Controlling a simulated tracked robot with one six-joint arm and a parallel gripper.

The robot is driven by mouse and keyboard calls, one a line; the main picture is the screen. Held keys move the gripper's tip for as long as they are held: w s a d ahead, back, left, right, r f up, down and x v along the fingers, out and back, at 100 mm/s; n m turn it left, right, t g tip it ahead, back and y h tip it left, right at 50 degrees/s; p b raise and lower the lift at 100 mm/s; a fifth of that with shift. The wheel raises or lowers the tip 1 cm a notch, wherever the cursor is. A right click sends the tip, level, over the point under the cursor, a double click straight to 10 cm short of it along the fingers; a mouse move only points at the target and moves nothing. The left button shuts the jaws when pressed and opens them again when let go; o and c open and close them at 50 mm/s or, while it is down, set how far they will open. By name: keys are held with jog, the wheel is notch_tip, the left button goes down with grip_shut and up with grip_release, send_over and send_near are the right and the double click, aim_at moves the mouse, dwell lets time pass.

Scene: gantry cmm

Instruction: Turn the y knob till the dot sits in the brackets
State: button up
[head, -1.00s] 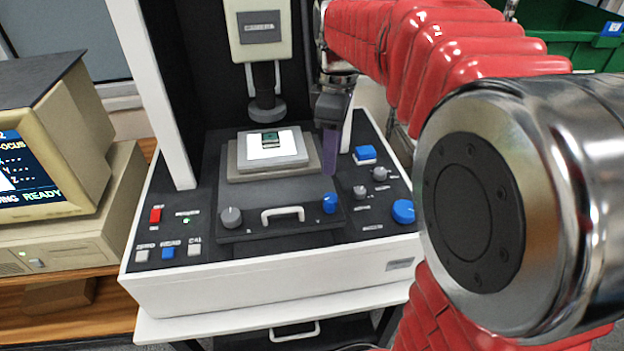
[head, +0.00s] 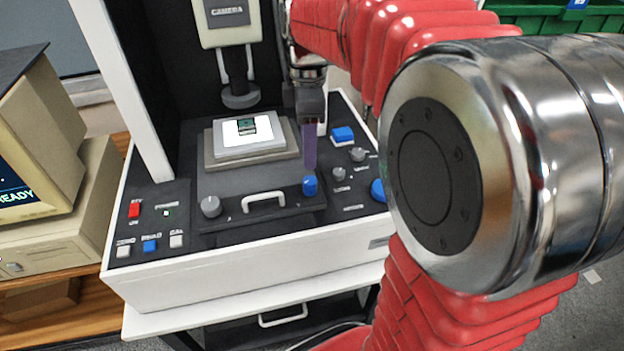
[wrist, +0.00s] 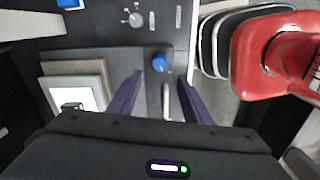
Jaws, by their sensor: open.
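A blue knob (head: 310,187) stands on the front right of the stage block. A grey knob (head: 210,206) stands on its front left. I cannot read which is marked y. My gripper (head: 309,166) points down just above the blue knob, fingers open and empty. In the wrist view the blue knob (wrist: 159,62) shows between and beyond the two purple fingers (wrist: 160,85), and the fingers are not closed on it. The monitor (head: 20,165) is cut off at the left edge, showing only "READY" text; no dot or brackets can be seen.
A pale handle (head: 263,200) sits between the two knobs. Small grey knobs (head: 357,154), a blue button (head: 343,134) and a larger blue knob (head: 378,190) are to the right. The camera head (head: 227,14) hangs over the stage plate (head: 279,131), which bears a white slide.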

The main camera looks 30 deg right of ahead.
aim_at(309, 180)
notch_tip(309, 180, down, 11)
dwell(0.5)
jog(key=shift+c, duration=0.6)
